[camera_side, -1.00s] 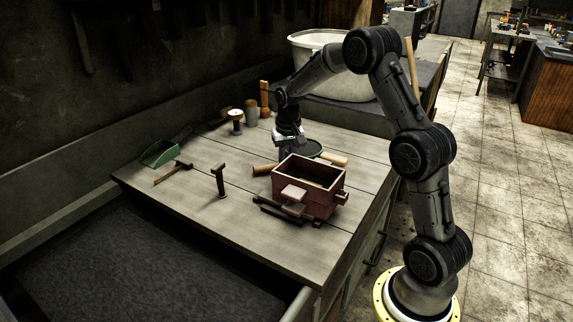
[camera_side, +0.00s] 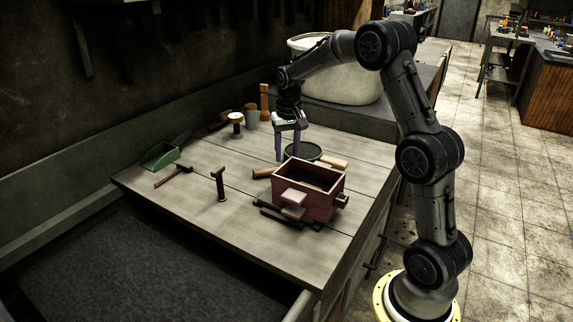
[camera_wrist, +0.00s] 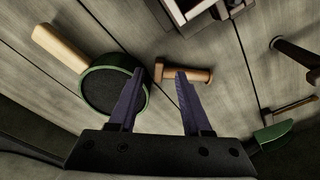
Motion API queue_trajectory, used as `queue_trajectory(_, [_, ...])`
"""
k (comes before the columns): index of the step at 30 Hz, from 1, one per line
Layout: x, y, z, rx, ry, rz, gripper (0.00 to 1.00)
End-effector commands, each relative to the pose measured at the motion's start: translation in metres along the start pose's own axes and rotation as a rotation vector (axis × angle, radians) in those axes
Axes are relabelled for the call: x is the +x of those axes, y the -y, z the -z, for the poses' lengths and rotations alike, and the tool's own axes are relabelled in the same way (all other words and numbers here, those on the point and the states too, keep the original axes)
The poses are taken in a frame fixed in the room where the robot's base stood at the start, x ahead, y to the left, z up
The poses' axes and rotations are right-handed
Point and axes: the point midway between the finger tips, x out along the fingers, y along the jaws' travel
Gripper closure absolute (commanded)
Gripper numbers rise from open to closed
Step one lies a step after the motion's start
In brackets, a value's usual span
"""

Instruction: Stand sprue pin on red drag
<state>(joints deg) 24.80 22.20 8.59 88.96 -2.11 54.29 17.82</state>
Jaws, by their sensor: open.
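The red drag (camera_side: 322,204) is an open box on the bench in the side view, with a dark inside. A corner of it shows at the top of the wrist view (camera_wrist: 178,13). A brown wooden pin, seemingly the sprue pin (camera_wrist: 194,75), lies on its side on the planks. Its end shows left of the drag in the side view (camera_side: 263,172). My gripper (camera_wrist: 160,74) is open and empty, its purple fingers pointing down. In the wrist view the pin lies at the fingertips; no contact shows. The gripper (camera_side: 291,158) is behind the drag in the side view.
A round green-rimmed tool (camera_wrist: 114,88) with a wooden handle lies close beside the pin. Dark bars (camera_side: 277,217) lie in front of the drag. A dark rammer (camera_side: 220,186) stands upright to the left. The front left of the bench is clear.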

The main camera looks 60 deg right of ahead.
Motion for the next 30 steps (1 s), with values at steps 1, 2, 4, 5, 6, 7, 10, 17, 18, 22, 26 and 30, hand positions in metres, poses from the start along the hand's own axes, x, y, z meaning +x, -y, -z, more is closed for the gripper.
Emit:
queue_trajectory(1, [-0.012,0.001,0.001,0.0,-0.006,0.002,0.51])
queue_trajectory(2, [-0.018,0.001,0.001,0.0,-0.005,0.002,0.51])
queue_trajectory(4, [-0.031,0.001,0.001,0.0,-0.004,0.002,0.51])
queue_trajectory(5, [-0.036,0.001,0.001,0.0,-0.005,0.002,0.51])
queue_trajectory(6, [-0.042,0.0,0.001,0.0,-0.003,0.001,0.51])
queue_trajectory(7, [-0.045,0.0,0.001,0.0,-0.003,0.001,0.51])
queue_trajectory(10, [-0.056,0.0,0.001,0.0,-0.002,0.001,0.51])
queue_trajectory(17, [-0.081,0.007,-0.019,-0.042,-0.024,0.013,0.51])
queue_trajectory(18, [-0.09,0.011,-0.029,-0.066,-0.037,0.02,0.51])
queue_trajectory(22, [-0.123,0.02,-0.081,-0.174,-0.092,0.05,0.51])
queue_trajectory(26, [-0.146,0.022,-0.139,-0.292,-0.153,0.085,0.51])
queue_trajectory(30, [-0.158,0.016,-0.202,-0.417,-0.219,0.124,0.51])
